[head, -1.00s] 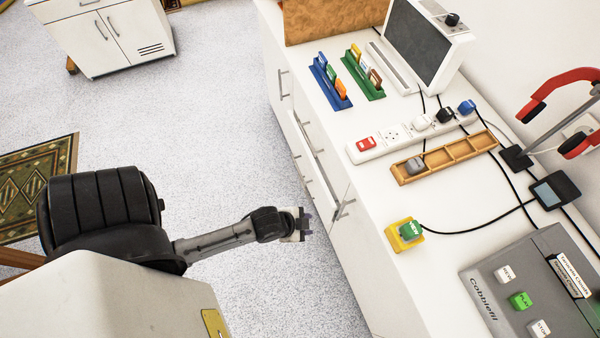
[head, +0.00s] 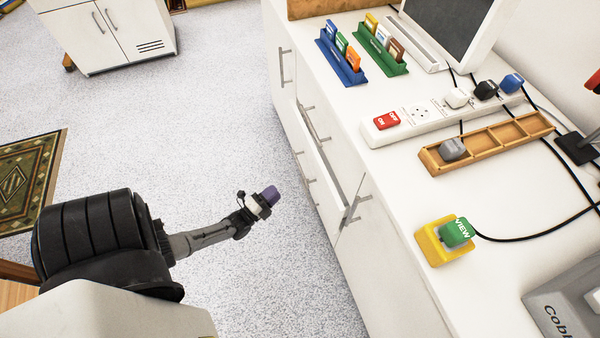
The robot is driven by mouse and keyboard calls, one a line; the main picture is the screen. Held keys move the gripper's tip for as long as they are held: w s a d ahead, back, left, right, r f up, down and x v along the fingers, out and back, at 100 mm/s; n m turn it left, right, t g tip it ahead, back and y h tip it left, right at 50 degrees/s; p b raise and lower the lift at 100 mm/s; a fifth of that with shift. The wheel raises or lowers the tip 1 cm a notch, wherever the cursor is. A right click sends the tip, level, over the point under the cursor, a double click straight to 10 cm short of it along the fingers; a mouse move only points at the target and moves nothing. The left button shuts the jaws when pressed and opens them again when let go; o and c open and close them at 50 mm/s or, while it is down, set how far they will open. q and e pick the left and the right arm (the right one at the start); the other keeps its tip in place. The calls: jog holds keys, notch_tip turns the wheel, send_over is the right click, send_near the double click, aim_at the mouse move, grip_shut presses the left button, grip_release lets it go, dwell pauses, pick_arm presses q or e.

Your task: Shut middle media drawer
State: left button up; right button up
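The white cabinet (head: 385,262) runs down the right of the head view, with bar handles on its front. In its drawer section, a drawer front (head: 322,172) stands out a little from the cabinet face, leaving a narrow gap along its top. Which drawer in the stack this is cannot be told clearly from this steep angle. My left gripper (head: 269,195), with purple fingertips, is over the floor to the left of the cabinet front, apart from it. Its fingers overlap in this view, so their opening is unclear. My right gripper is not in view.
The countertop holds a blue rack (head: 340,62), a green rack (head: 380,52), a power strip (head: 432,118), a wooden tray (head: 490,145) and a yellow block (head: 432,245) with a green plug. Speckled floor (head: 220,110) left of the cabinet is clear.

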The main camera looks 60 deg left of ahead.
aim_at(300, 168)
pick_arm(q)
jog(key=shift+b+x, duration=2.55)
jog(key=shift+x, duration=4.25)
jog(key=shift+s+a, duration=0.1)
jog(key=shift+a, duration=0.1)
jog(key=shift+c, duration=0.4)
grip_shut()
